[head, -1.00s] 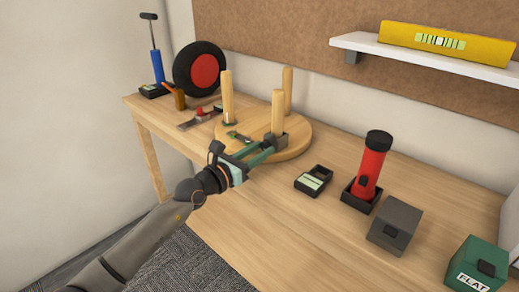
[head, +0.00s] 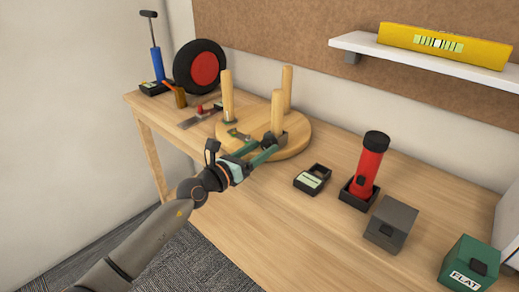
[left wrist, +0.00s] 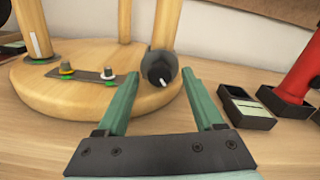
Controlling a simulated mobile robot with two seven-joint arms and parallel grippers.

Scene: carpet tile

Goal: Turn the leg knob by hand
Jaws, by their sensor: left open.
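A round wooden stool top (head: 298,147) lies on the bench with its wooden legs pointing up. A dark knob (left wrist: 160,67) with a white mark sits at the base of the near leg (left wrist: 166,22); in the head view the knob (head: 280,137) is partly hidden by the gripper. My left gripper (head: 264,147) is open, its green fingers reaching over the stool top's near edge. In the left wrist view the fingertips lie left and right of the knob, apart from it. I cannot tell whether they reach around it. My right gripper is not in view.
A strip with bolts (left wrist: 85,74) lies on the stool top. To the right stand a small black-and-green box (head: 312,179), a red flashlight in a holder (head: 369,166), a grey box (head: 391,224) and a green "FLAT" box (head: 470,264). A wheel (head: 201,68) stands behind left.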

